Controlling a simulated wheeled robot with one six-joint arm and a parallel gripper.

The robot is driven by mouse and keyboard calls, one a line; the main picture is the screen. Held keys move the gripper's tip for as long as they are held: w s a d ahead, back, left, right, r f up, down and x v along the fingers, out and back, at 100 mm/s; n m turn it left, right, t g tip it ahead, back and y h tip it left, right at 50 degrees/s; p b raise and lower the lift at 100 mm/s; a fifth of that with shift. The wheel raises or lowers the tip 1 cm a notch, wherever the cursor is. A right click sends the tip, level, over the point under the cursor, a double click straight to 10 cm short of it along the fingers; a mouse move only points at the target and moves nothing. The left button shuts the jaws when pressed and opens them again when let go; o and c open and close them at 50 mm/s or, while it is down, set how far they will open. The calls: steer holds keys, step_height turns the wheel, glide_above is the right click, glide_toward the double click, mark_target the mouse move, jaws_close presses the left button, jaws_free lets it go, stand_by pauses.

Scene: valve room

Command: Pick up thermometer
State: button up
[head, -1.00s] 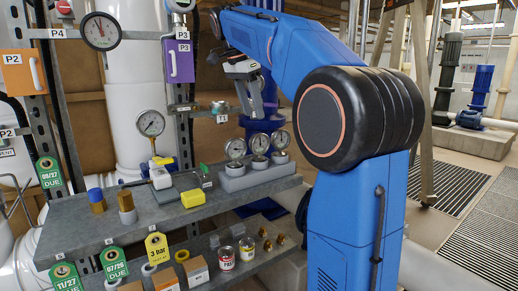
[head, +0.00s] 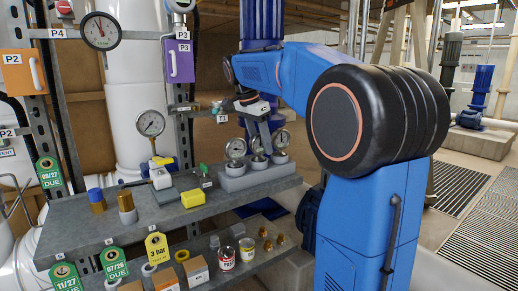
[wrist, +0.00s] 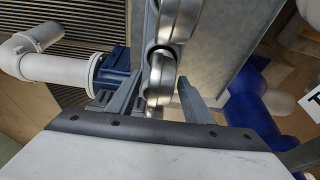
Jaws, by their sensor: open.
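Three round silver-rimmed dial instruments (head: 235,148) stand upright in a grey block (head: 237,183) at the right end of the upper shelf. Which of them is the thermometer I cannot tell from their faces. My gripper (head: 262,140) is over this block, pointing down, and partly hides the middle dial. In the wrist view my gripper (wrist: 162,82) is open, with a dial (wrist: 158,95) edge-on between its two fingers. Another dial (wrist: 180,18) shows beyond it. Whether the fingers touch a dial is not clear.
The upper shelf (head: 150,215) also holds a yellow block (head: 193,197) and brass-and-blue fittings (head: 97,200). A post with a T1 label (head: 222,119) stands behind the gripper. Cans (head: 226,258) and boxes sit on the lower shelf. A blue pipe stands behind.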

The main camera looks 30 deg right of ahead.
steer(key=shift+d+f, duration=0.15)
steer(key=shift+f, duration=0.25)
steer(key=c, duration=1.1)
step_height(320, 180, up, 10)
steer(key=o, duration=0.4)
steer(key=shift+c, duration=1.4)
